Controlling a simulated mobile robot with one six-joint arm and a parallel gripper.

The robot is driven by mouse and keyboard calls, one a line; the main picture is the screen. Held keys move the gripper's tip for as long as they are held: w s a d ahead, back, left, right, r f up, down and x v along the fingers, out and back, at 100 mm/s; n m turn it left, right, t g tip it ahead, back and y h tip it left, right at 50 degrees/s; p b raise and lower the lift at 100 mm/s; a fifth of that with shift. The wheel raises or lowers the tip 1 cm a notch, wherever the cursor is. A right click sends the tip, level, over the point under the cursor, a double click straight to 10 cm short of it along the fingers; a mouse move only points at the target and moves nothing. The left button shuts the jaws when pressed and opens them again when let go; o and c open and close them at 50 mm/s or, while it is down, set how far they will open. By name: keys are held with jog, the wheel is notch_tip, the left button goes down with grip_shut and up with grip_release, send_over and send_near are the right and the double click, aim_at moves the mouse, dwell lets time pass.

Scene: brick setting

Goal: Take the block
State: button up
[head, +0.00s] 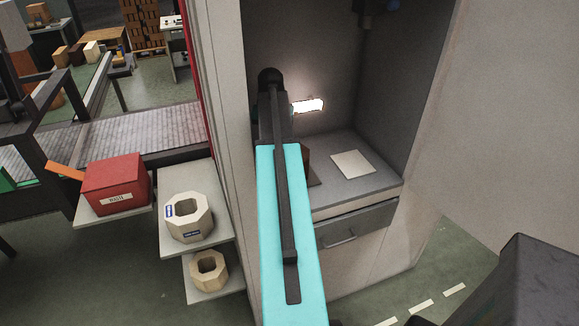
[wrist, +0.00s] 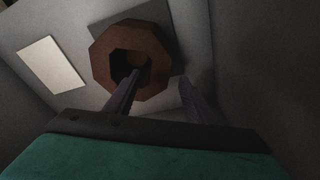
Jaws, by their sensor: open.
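A brown octagonal block (wrist: 104,67) with a round-looking hole through its middle shows in the wrist view, on the grey floor of a niche. A darker grey plate (wrist: 101,29) lies under or behind it. My gripper (wrist: 160,88) is open. Its left finger appears over or in the block's hole, and its right finger is beside the block's right outer side. I cannot tell how deep the fingers reach or whether they touch. In the head view my arm hides the gripper and most of the block; only a brown sliver (head: 306,158) shows.
A pale square plate (head: 353,164) lies on the niche floor, right of the block. The niche walls stand close around my arm, with a drawer (head: 345,236) below. Outside on the left, ledges hold a red box (head: 116,184) and two pale octagonal blocks (head: 176,226) (head: 207,279).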

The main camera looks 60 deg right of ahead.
jog(key=shift+f, duration=0.1)
jog(key=shift+w+d+f+b, duration=0.1)
jog(key=shift+d+f+b, duration=0.05)
jog(key=shift+f+b, duration=1)
jog(key=shift+w+d+f+b, duration=0.1)
jog(key=shift+f+b, duration=0.85)
jog(key=shift+f, duration=0.4)
grip_shut()
jog(key=shift+r, duration=0.15)
